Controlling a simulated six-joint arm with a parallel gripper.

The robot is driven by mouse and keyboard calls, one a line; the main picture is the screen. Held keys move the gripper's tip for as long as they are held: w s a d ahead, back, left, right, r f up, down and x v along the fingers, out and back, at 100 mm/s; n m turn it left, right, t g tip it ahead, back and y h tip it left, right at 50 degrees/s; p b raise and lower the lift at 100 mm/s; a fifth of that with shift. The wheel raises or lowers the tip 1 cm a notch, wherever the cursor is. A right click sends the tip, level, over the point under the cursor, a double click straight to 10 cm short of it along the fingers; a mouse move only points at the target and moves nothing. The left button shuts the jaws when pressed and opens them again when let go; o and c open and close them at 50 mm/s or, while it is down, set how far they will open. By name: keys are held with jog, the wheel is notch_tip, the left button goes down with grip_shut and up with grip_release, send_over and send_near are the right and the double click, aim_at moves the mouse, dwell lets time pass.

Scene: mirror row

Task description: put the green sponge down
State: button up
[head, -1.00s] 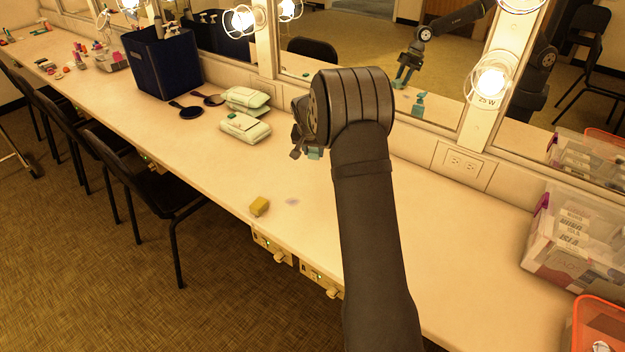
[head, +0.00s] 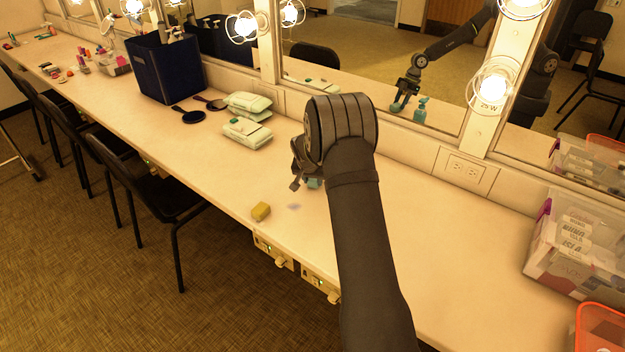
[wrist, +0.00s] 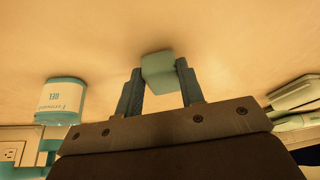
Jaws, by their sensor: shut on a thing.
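My gripper (wrist: 160,88) is shut on the green sponge (wrist: 160,70), a small block pinched between its two fingers in the wrist view. In the head view, my dark wrist hides most of the gripper, and only a bit of the sponge (head: 314,183) shows below it. The sponge is low over the pale counter (head: 235,180); I cannot tell whether it touches. A yellow sponge (head: 261,211) lies near the counter's front edge, with a faint purplish spot (head: 294,206) just to its right.
A gel bottle (wrist: 62,97) stands left of the gripper in the wrist view; its reflection shows in the mirror (head: 420,110). Wipes packs (head: 247,133), hand mirrors (head: 190,116) and a navy bin (head: 165,68) stand left. Clear boxes (head: 575,245) are right.

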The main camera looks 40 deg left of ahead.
jog(key=shift+f, duration=0.15)
jog(key=o, duration=1)
jog(key=shift+c, duration=0.2)
jog(key=v, duration=1.2)
